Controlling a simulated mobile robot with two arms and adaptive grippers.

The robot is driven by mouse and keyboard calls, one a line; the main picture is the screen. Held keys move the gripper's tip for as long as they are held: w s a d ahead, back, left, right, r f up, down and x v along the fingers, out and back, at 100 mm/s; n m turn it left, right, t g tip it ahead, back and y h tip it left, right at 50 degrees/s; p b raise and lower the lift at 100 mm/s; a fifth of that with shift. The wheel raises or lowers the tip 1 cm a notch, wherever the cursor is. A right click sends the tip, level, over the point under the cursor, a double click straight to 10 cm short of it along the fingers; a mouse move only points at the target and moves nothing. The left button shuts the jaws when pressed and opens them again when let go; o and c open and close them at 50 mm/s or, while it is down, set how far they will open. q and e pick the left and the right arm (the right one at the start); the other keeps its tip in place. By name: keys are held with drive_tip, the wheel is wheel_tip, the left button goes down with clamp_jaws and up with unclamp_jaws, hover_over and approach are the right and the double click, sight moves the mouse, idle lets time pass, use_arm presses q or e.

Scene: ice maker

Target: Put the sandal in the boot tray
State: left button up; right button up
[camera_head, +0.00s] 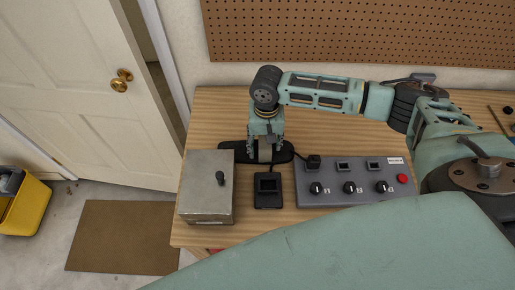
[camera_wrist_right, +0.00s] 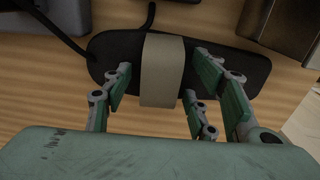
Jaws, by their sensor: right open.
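The sandal is a dark flat sole with one wide beige strap (camera_head: 265,152). It lies on the wooden workbench behind the grey control boxes and also shows in the right wrist view (camera_wrist_right: 162,70). My right gripper (camera_head: 266,138) points down over the sandal. It is open, with its fingers on either side of the strap in the right wrist view (camera_wrist_right: 165,92). Whether the fingers touch the sandal I cannot tell. A flat brown mat (camera_head: 120,238) lies on the floor at the left; I cannot identify a boot tray with certainty. My left gripper is out of view.
A metal box (camera_head: 207,188) with a knob, a small black device (camera_head: 267,191) and a grey control panel (camera_head: 355,190) stand on the workbench (camera_head: 212,105) in front of the sandal. A pegboard wall is behind. A yellow bucket (camera_head: 27,208) stands near the door.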

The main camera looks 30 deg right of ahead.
drive_tip(key=shift+c, duration=0.4)
drive_tip(key=c, duration=1.3)
drive_tip(key=shift+o, duration=0.2)
drive_tip(key=shift+r, duration=0.1)
